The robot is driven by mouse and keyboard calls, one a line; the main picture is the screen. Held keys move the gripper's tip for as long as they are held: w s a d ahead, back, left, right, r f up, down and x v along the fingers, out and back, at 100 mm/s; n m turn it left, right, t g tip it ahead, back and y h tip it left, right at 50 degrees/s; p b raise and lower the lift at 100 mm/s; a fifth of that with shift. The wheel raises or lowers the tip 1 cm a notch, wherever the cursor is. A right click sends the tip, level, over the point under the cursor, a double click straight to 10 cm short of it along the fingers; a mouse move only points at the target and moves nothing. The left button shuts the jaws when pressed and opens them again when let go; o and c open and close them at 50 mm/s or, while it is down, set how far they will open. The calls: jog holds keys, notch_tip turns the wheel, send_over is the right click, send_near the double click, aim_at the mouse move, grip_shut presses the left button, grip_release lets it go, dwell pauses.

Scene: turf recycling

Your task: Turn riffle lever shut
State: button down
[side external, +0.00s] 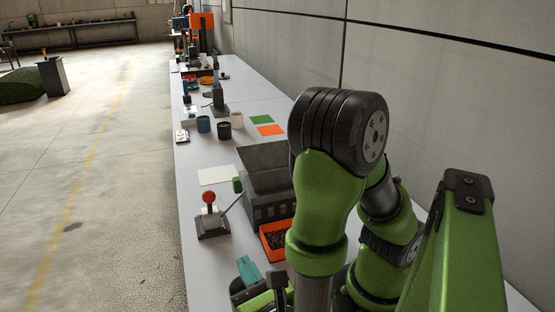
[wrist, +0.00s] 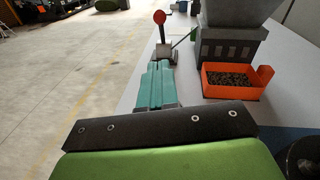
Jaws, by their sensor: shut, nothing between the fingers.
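A grey hopper-shaped riffle box (side external: 268,185) stands on the bench, and its lower body shows in the wrist view (wrist: 228,42). A thin rod with a green grip (side external: 238,186) slants up beside its left side. Left of it, a red-knobbed lever (side external: 209,198) stands upright on a dark base (side external: 213,225); the red knob also shows in the wrist view (wrist: 159,17). I cannot tell for certain which of these is the riffle lever. My gripper (side external: 246,268), with teal fingers, is shut and empty, on the near side of the red-knobbed lever and apart from it. The fingers also show in the wrist view (wrist: 157,70).
An orange tray (side external: 276,240) of dark granules sits in front of the riffle box, right of my fingers. A white sheet (side external: 216,175), cups (side external: 223,129) and green and orange cards (side external: 266,125) lie farther back. The bench's left edge is close to the red-knobbed lever.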

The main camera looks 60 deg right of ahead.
aim_at(213, 199)
jog(key=x, duration=1.9)
jog(key=shift+d, duration=0.25)
jog(key=shift+w, duration=0.15)
jog(key=r+g+y, duration=0.1)
jog(key=w+d+r+g+y, duration=0.1)
jog(key=g, duration=0.1)
jog(key=shift+w+d+m, duration=0.25)
jog(key=shift+m, duration=0.15)
jog(key=shift+w+d+r+g+y, duration=0.9)
jog(key=shift+w+d+g+y, duration=0.1)
jog(key=shift+w+d, duration=0.15)
jog(key=w+d, duration=0.6)
jog(key=shift+r, duration=0.4)
